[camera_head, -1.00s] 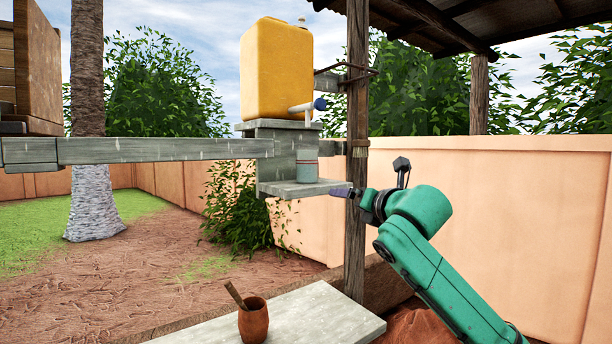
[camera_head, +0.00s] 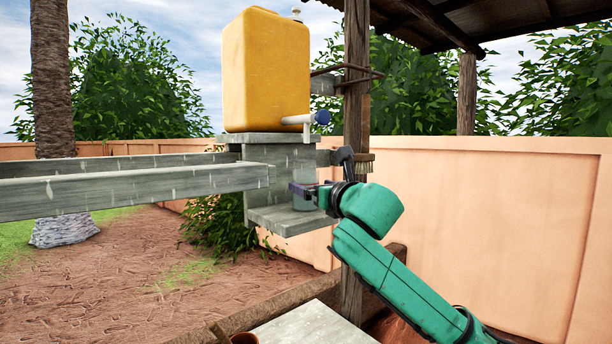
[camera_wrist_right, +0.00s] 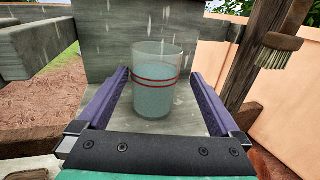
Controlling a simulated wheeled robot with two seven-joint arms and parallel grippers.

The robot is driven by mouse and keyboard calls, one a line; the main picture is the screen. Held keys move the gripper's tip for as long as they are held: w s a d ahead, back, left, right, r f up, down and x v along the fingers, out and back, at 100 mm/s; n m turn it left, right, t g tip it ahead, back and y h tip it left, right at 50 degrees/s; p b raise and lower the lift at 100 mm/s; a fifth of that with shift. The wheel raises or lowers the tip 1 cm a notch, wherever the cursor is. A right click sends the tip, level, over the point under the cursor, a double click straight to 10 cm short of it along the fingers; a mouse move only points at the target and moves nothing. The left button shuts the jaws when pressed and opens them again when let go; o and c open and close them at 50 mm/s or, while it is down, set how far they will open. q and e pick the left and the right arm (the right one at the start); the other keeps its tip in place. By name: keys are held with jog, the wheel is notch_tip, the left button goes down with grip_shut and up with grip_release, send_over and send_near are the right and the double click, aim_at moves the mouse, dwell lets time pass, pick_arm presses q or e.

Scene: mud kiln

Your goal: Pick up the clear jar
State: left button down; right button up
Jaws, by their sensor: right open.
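The clear jar (camera_wrist_right: 153,90) holds bluish water and has red bands around it. It stands upright on a small grey shelf (camera_head: 290,222) below the yellow water container; in the head view the jar (camera_head: 303,200) is partly hidden by my gripper. My right gripper (camera_head: 304,191) is open at the jar. In the right wrist view its two purple fingers (camera_wrist_right: 162,88) lie on either side of the jar, with a gap visible on each side. My left gripper is not in view.
The yellow container (camera_head: 267,70) with a tap (camera_head: 312,118) stands above the shelf. A grey beam (camera_head: 130,190) runs left from it. A wooden post (camera_head: 355,110) with a hanging brush (camera_wrist_right: 279,50) stands close right. A clay cup's rim (camera_head: 245,338) shows at the bottom.

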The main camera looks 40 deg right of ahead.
aim_at(301, 182)
jog(key=p+x, duration=0.1)
jog(key=x, duration=0.1)
jog(key=p+x, duration=0.1)
jog(key=x, duration=0.1)
jog(key=p+x, duration=0.2)
jog(key=shift+a, duration=0.3)
jog(key=shift+w+f, duration=0.1)
jog(key=shift+f, duration=0.05)
jog(key=shift+c, duration=0.6)
jog(key=c, duration=1)
jog(key=shift+c, duration=1.4)
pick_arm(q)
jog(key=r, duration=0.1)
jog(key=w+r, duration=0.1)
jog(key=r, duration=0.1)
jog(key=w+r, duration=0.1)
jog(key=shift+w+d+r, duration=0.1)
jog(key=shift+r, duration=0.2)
